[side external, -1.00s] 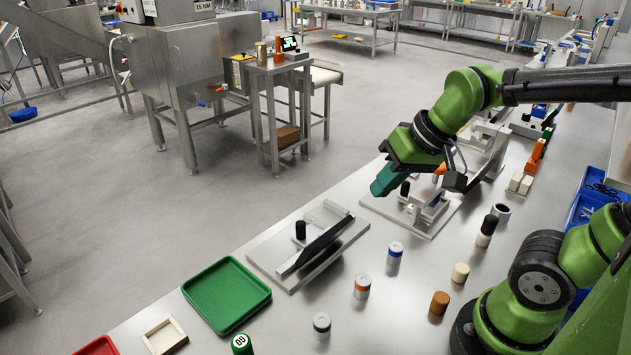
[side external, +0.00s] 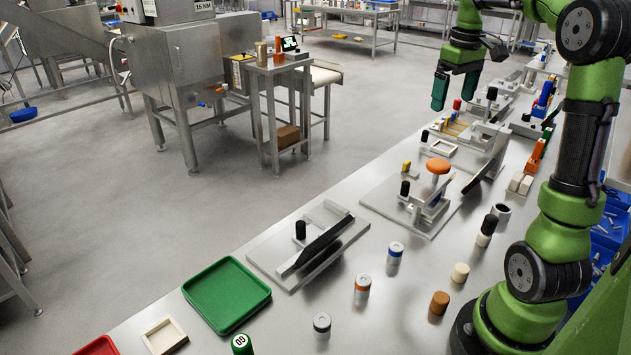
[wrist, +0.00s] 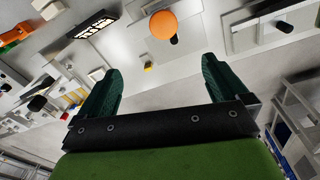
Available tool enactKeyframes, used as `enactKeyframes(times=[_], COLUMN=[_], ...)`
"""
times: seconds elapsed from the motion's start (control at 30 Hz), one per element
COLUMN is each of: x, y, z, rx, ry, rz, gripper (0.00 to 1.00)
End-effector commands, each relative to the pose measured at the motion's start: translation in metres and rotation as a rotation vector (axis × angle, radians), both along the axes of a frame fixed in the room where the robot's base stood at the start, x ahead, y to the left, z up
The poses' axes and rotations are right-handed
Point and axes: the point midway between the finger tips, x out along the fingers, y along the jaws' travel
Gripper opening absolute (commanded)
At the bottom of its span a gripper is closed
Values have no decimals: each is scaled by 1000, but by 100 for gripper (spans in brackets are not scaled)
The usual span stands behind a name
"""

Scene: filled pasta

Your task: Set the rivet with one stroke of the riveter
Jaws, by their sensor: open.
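A fixture with a round orange knob (side external: 437,166) stands on a grey plate (side external: 385,203) on the bench. It has a black knob (side external: 405,188) and a grey metal body. I take this fixture for the riveter, but its rivet is too small to make out. My gripper (side external: 453,103) is open and empty, in the air over the far part of the bench, beyond the orange knob and clear of it. In the wrist view the green fingers (wrist: 160,66) are spread wide, and the orange knob (wrist: 163,24) shows beyond them at the top.
Nearer stands a plate fixture with a black bar (side external: 318,246). A fixture with a red knob (side external: 457,104) is near my gripper. Several small cylinders, including a brown one (side external: 439,303), stand along the bench. A green tray (side external: 226,294) and a pale frame (side external: 164,336) lie at front left.

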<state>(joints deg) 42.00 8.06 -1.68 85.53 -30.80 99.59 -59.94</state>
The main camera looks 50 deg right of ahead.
Motion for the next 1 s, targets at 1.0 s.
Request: enactKeyframes(times=[1.0], x=[-5], y=[4], z=[-76], rx=[45], ry=[48], rz=[250], gripper=[100])
